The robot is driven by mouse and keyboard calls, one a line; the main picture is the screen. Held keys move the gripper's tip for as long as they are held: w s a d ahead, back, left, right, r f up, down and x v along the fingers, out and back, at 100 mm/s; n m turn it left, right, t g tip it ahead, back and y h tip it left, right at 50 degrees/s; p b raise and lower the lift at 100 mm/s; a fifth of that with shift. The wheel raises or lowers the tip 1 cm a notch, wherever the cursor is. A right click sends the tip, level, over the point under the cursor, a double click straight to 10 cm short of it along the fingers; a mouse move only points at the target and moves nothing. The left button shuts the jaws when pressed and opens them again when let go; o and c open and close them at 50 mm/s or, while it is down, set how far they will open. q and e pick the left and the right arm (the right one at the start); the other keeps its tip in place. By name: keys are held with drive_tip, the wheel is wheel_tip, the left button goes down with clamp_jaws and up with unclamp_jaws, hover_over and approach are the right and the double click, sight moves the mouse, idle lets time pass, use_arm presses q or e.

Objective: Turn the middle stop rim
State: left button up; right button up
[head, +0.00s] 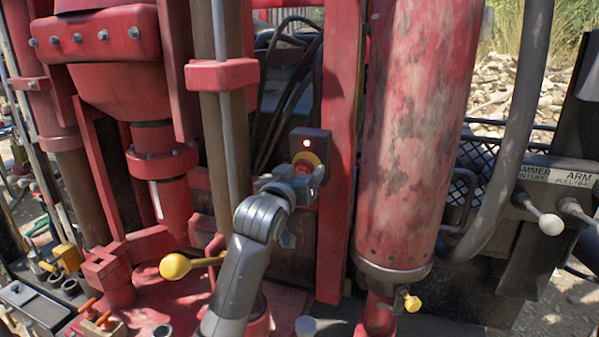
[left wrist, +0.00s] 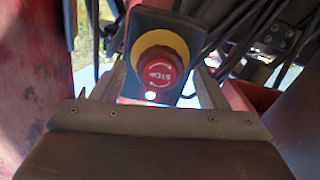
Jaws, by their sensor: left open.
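The stop button has a red round rim (head: 303,167) with a yellow ring behind it on a dark box (head: 312,142). In the left wrist view the red rim (left wrist: 158,72) faces me, with white arrow marks, and a small white light glows on the box (left wrist: 133,98). My left gripper (head: 300,180) is right in front of the button in the head view and covers its lower part. Its jaws (left wrist: 157,88) are open, one on each side of the rim in the left wrist view. I cannot tell whether they touch it. My right gripper is not in view.
A red post (head: 338,215) and a large worn red cylinder (head: 412,130) stand to the right of the button. A thin grey pipe (head: 222,110) runs down on the left. Black hoses (head: 285,95) hang behind. A yellow-knobbed lever (head: 176,266) sticks out low beside my left arm.

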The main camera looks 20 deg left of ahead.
use_arm(q)
drive_tip(key=c, duration=1)
drive_tip(key=shift+m, duration=0.4)
drive_tip(key=m, duration=0.3)
drive_tip(key=shift+m, duration=0.4)
drive_tip(key=shift+d+m, duration=0.1)
drive_tip(key=shift+m, duration=1.6)
drive_tip(key=o, duration=1)
